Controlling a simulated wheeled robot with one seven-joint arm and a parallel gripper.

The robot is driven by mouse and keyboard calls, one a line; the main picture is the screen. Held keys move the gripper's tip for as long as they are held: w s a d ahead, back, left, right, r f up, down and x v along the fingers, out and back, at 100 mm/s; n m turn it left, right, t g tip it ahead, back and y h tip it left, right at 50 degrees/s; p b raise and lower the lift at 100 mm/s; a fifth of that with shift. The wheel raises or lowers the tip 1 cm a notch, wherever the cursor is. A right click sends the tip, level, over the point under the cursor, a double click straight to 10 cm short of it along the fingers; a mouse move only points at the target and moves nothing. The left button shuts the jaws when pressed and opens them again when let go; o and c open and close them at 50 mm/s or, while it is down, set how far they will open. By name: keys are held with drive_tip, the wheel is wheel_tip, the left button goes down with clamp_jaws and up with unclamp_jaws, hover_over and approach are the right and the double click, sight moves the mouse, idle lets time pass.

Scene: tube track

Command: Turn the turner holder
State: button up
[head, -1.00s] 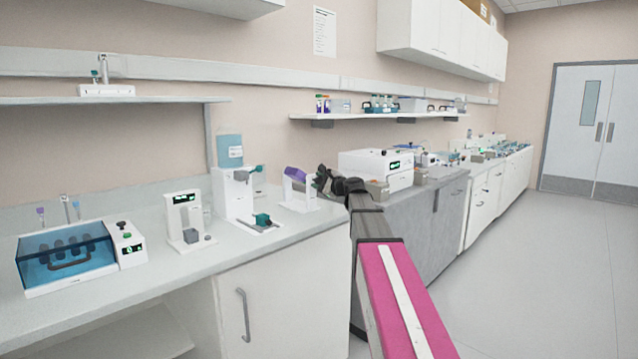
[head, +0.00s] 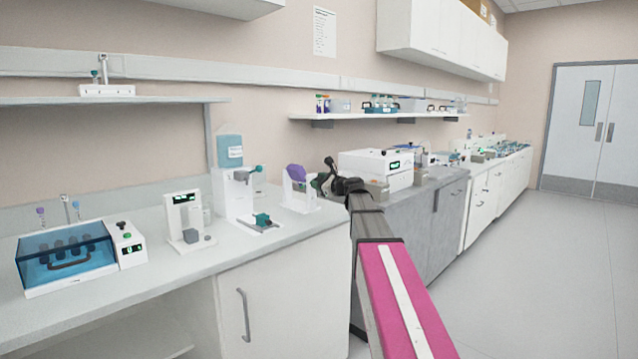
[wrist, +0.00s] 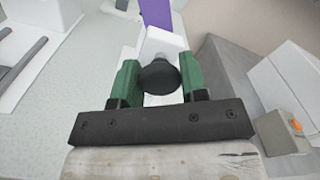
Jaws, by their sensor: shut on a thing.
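The turner holder is a white stand (head: 301,203) on the counter, with a purple holder piece (head: 296,173) carried between its uprights. In the wrist view the purple piece (wrist: 156,13) shows at the top edge. A round black knob (wrist: 159,77) sits on the near side of the white stand. My gripper (wrist: 158,80) has its green fingers on either side of this knob and is shut on it. In the head view my gripper (head: 322,182) is at the right side of the stand, partly hidden by my own arm.
A white dispenser (head: 233,195) with a blue bottle stands left of the turner holder. A white box device (head: 376,168) with a display is close on the right. A blue-lidded box (head: 66,258) stands far left. The counter front before the stand is clear.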

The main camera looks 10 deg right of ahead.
idle(0.6)
drive_tip(key=o, duration=0.9)
drive_tip(key=shift+s+d, duration=0.1)
drive_tip(key=v, duration=1)
drive_tip(key=shift+s+d, duration=0.15)
drive_tip(key=shift+s, duration=0.15)
drive_tip(key=shift+c, duration=0.2)
